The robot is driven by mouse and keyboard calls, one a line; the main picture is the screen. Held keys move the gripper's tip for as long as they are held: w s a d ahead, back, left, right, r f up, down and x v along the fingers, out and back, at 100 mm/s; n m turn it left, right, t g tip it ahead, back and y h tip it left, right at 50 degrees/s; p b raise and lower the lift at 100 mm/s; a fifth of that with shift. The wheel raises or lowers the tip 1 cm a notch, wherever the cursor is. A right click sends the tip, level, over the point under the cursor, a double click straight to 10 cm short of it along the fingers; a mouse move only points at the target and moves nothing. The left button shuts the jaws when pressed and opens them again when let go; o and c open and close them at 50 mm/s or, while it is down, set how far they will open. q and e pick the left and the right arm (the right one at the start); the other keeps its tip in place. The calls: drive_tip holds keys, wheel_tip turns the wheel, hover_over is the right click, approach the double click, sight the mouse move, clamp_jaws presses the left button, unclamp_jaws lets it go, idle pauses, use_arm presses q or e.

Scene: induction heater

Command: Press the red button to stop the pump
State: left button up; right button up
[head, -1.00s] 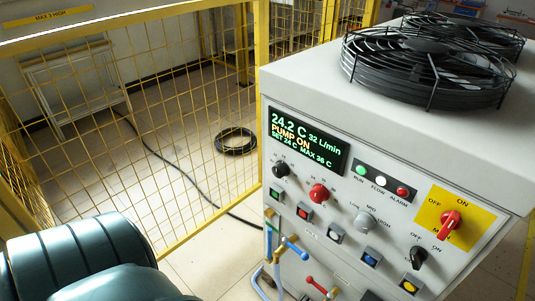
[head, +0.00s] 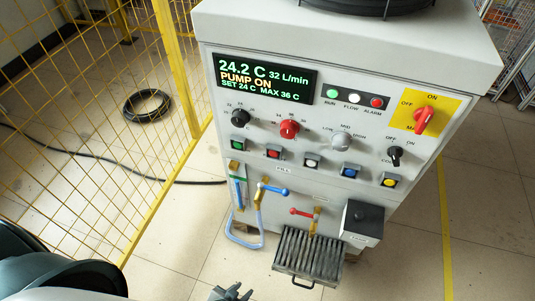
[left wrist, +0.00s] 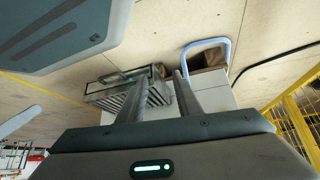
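The red button (head: 273,152) is a small square push-button in the row below the display on the cabinet front, between a green button (head: 238,145) and a white one (head: 312,161). The display (head: 263,79) reads "PUMP ON". My left gripper (head: 232,291) shows at the bottom edge of the head view, low in front of the cabinet and well below the button. In the left wrist view its two fingers (left wrist: 158,103) stand apart with nothing between them. The red button cannot be made out in that view. My right gripper is not in view.
A red knob (head: 288,129), a blue-handled valve (head: 272,190), a red-handled valve (head: 302,213), a finned tray (head: 308,255) and a black-topped box (head: 364,217) are on the cabinet front. A yellow mesh fence (head: 100,150) stands at left. Floor in front is open.

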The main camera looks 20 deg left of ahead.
use_arm(q)
drive_tip(key=shift+w+d, duration=0.1)
drive_tip(key=shift+d, duration=0.1)
drive_tip(key=shift+c, duration=0.7)
clamp_jaws()
drive_tip(key=shift+a, duration=0.35)
drive_tip(key=shift+d, duration=0.15)
drive_tip(key=shift+d, duration=0.15)
